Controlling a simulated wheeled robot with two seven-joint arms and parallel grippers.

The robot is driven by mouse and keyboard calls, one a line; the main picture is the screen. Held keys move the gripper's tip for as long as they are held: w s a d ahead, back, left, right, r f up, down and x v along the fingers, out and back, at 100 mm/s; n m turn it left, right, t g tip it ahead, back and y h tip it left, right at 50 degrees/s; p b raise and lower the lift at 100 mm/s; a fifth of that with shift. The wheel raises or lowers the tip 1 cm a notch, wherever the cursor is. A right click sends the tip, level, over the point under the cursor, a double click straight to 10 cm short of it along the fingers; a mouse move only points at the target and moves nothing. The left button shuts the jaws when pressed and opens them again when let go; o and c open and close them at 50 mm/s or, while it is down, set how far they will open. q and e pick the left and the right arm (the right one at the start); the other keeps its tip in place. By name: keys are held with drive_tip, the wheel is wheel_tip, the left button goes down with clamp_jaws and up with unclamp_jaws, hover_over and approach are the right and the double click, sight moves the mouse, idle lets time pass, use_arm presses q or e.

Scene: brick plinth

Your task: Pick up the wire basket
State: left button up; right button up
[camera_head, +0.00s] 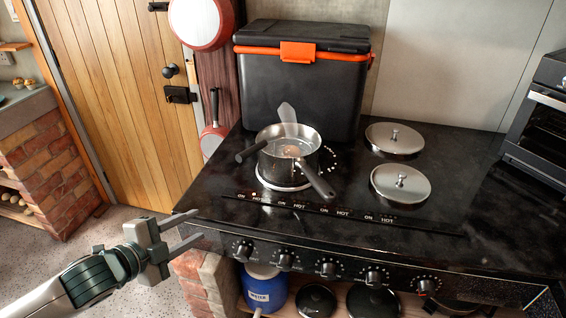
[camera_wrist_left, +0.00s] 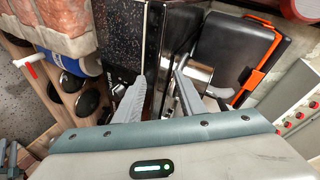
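I cannot make out a wire basket for certain in either view. A steel pot (camera_head: 287,165) stands on the left rear of the black stove top (camera_head: 330,232), with dark handles and utensils or an insert in it that I cannot tell apart. My left gripper (camera_head: 200,224) is at the stove's front left corner, its two fingers apart with nothing between them. In the left wrist view its open fingers (camera_wrist_left: 160,92) point toward the stove edge, and part of the steel pot (camera_wrist_left: 200,77) shows beyond the right finger. My right gripper is out of view.
A black box with an orange latch (camera_head: 300,75) stands behind the pot. Two round steel hob lids (camera_head: 395,138) are on the right, near an oven (camera_head: 540,115). Knobs line the stove's front. A blue container (camera_head: 263,290) and dark pans (camera_head: 372,300) are below. The stove's front right is clear.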

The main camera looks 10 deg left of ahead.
use_arm(q)
wheel_tip(320, 180, up, 16)
drive_tip(key=w+d+m+h, duration=0.2)
drive_tip(key=m+h, duration=0.3)
drive_tip(key=m, duration=0.4)
drive_tip(key=shift+r+m, duration=0.2)
drive_tip(key=shift+m, duration=0.2)
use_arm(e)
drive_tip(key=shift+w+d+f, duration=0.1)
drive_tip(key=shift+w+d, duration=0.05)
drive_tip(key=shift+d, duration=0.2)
use_arm(q)
drive_tip(key=shift+w, duration=0.1)
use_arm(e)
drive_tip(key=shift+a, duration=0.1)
